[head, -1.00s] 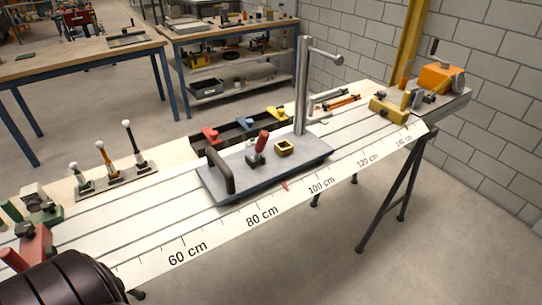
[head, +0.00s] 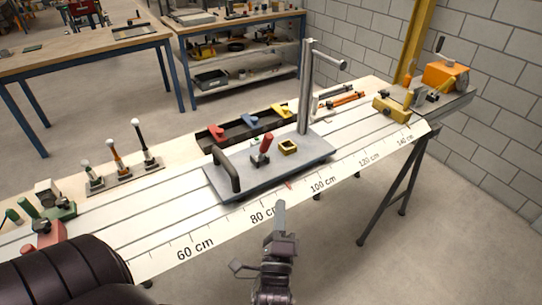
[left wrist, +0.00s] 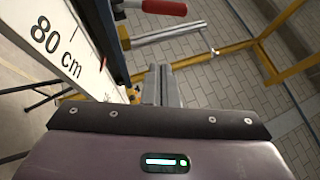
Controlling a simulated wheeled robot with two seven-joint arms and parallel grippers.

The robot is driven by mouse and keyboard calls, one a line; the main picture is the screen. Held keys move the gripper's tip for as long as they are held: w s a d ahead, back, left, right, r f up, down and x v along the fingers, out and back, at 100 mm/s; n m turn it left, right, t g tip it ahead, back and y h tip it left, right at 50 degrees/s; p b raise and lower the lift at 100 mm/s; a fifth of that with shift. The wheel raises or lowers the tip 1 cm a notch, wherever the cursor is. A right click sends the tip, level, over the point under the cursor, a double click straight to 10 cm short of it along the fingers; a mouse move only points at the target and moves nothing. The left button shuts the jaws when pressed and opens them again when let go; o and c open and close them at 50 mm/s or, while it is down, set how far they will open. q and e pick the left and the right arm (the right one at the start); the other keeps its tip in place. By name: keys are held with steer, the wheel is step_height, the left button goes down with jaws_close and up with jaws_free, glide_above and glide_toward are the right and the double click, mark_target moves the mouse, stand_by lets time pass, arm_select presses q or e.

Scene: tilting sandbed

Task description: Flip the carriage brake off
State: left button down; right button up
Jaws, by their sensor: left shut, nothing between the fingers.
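My right gripper is not in view.
The scale strip (head: 160,262) runs along the bed's front edge. Red, blue and yellow pieces in a dark tray (head: 215,135) lie behind the carriage. Several upright levers (head: 116,160) stand at left. An orange device (head: 446,74) sits at the far right end.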

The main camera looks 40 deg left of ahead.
mark_target(264, 147)
arm_select(q)
steer(key=shift+r, duration=0.25)
steer(key=s+a+p+x, duration=0.1)
steer(key=p+x, duration=0.3)
steer(key=x, duration=0.8)
steer(key=shift+a+r, duration=0.5)
steer(key=shift+a, duration=0.4)
